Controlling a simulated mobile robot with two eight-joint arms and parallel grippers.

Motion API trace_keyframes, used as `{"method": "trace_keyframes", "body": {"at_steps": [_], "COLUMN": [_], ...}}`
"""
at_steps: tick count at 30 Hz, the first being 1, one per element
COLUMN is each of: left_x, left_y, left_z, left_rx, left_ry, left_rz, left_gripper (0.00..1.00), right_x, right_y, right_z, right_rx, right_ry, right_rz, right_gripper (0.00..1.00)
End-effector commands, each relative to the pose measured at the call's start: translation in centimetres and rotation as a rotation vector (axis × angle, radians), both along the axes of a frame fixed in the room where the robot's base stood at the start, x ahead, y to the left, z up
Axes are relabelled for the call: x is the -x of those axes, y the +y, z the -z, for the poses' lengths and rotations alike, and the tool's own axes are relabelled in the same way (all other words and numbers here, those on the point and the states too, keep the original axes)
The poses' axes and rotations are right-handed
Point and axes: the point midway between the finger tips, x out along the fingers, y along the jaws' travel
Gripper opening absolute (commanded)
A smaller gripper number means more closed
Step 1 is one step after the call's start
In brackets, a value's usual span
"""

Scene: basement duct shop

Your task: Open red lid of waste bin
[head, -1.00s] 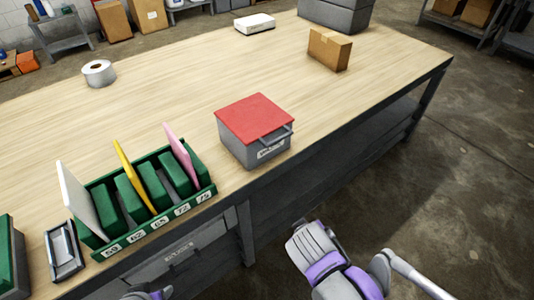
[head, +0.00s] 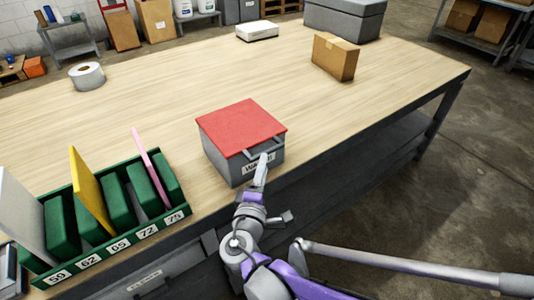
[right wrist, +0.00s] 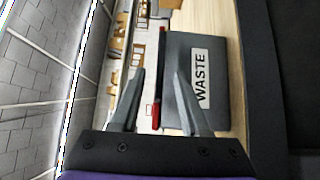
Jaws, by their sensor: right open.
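The grey waste bin (head: 240,165) stands near the table's front edge, with its flat red lid (head: 242,126) lying shut on top. A grey handle (head: 277,144) sticks out at the lid's front. My right gripper (head: 262,163) is in front of the bin, close to the handle, and partly hides the label. In the right wrist view my right gripper (right wrist: 160,76) is open, its fingers either side of the lid's edge (right wrist: 156,116). The WASTE label (right wrist: 202,77) is readable on the bin's front (right wrist: 176,48). I cannot tell if the fingers touch anything. My left gripper is out of view.
A green rack (head: 95,240) with numbered slots and upright panels stands left of the bin on the wooden table (head: 180,90). A cardboard box (head: 335,57), a tape roll (head: 87,76), a white device (head: 257,31) and a grey case (head: 345,18) stand farther back. The table behind the bin is clear.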

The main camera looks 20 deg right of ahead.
Motion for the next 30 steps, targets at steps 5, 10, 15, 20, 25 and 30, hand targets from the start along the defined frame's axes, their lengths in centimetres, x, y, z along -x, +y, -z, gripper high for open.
{"method": "trace_keyframes", "body": {"at_steps": [5,10,15,20,25,30], "left_x": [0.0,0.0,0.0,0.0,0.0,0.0], "left_y": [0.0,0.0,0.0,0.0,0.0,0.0], "left_z": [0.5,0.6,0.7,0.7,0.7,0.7], "left_rx": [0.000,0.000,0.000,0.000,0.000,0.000], "left_ry": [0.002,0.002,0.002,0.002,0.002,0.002], "left_rz": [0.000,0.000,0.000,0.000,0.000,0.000], "left_gripper": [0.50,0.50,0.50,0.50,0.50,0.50], "right_x": [-3.1,-5.0,-5.6,-5.6,-5.6,-5.6], "right_y": [-1.6,-2.4,-2.7,-2.7,-2.7,-2.7], "right_z": [0.1,0.1,0.0,0.0,0.0,0.0], "right_rx": [0.001,0.000,-0.001,-0.001,-0.001,-0.001], "right_ry": [0.000,0.001,0.000,0.000,0.000,0.000], "right_rz": [0.003,0.002,0.001,0.000,0.000,0.000], "right_gripper": [0.45,0.45,0.45,0.45,0.27,0.00]}}
